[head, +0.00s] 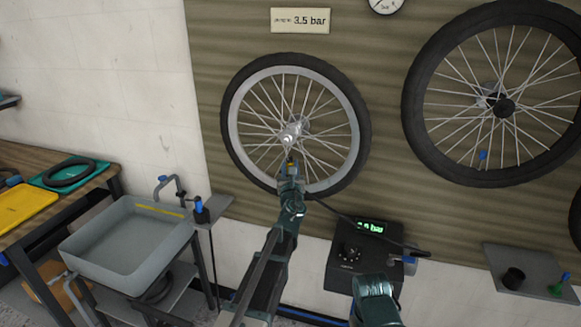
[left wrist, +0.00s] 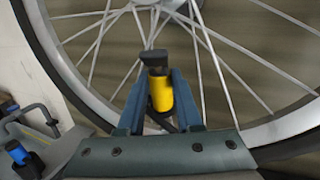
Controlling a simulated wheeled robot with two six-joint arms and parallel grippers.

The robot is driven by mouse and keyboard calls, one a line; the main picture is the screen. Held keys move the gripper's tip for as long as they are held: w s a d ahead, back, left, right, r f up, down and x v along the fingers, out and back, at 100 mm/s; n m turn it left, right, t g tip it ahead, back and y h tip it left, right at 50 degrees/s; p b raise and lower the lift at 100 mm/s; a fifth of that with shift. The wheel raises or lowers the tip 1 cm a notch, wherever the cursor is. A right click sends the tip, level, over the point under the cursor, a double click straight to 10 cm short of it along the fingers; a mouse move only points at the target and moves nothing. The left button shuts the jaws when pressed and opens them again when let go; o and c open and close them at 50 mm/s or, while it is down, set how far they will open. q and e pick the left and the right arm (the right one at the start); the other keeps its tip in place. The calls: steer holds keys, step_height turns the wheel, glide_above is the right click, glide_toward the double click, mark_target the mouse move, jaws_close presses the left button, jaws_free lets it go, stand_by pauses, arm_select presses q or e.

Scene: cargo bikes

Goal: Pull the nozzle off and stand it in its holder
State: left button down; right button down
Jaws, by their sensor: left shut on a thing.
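The nozzle (left wrist: 160,92), yellow with a black head, sits between the fingers of my left gripper (left wrist: 158,105). In the head view my left gripper (head: 290,168) is shut on it in front of the spokes, inside the lower rim of the mounted wheel (head: 240,130). The valve is hidden, so I cannot tell whether the nozzle is still on it. A black hose (head: 345,217) runs from there toward the inflator box (head: 350,250). A black cup (head: 513,278), possibly the holder, stands on a grey shelf (head: 535,262) at right. My right gripper is not visible.
A second wheel (head: 415,125) hangs at the upper right. A grey sink (head: 110,260) and a small shelf (head: 215,207) with a blue-and-black item (head: 201,213) stand at left. A green item (head: 557,288) lies beside the cup.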

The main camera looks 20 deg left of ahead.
arm_select(q)
steer(key=shift+r, duration=0.25)
steer(key=c, duration=0.5)
jaws_free()
